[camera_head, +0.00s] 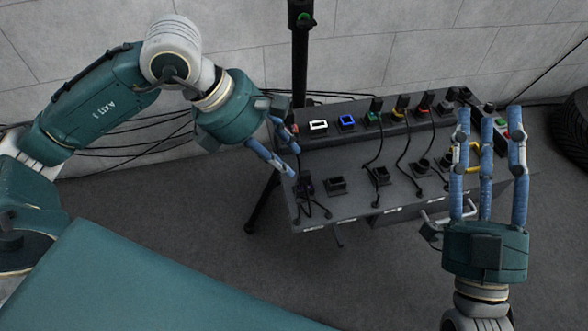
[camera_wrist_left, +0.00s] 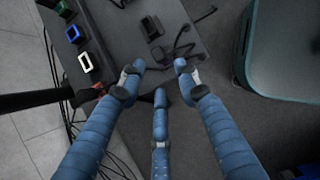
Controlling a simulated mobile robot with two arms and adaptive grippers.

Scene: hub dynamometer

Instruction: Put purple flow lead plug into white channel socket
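The white channel socket (camera_head: 318,125) is a white-rimmed opening at the left end of the raised back row; it appears empty. It also shows in the left wrist view (camera_wrist_left: 85,62). A dark, faintly purple plug (camera_head: 305,185) with a cable stands at the panel's front left; in the left wrist view dark plug and cable shapes (camera_wrist_left: 183,47) lie beyond the fingertips, and their colour is unclear. My left gripper (camera_head: 293,161) is open and empty over the panel's left edge, just behind that plug and apart from it. My right gripper (camera_head: 490,112) is open over the panel's right end, fingers pointing away.
The blue socket (camera_head: 347,121) beside the white one looks empty. Green (camera_head: 373,117), yellow (camera_head: 399,112) and red (camera_head: 423,107) sockets hold cabled plugs. Dark holders (camera_head: 336,185) and loose cables occupy the panel front. A black post (camera_head: 300,60) stands behind; a tyre (camera_head: 574,135) is right.

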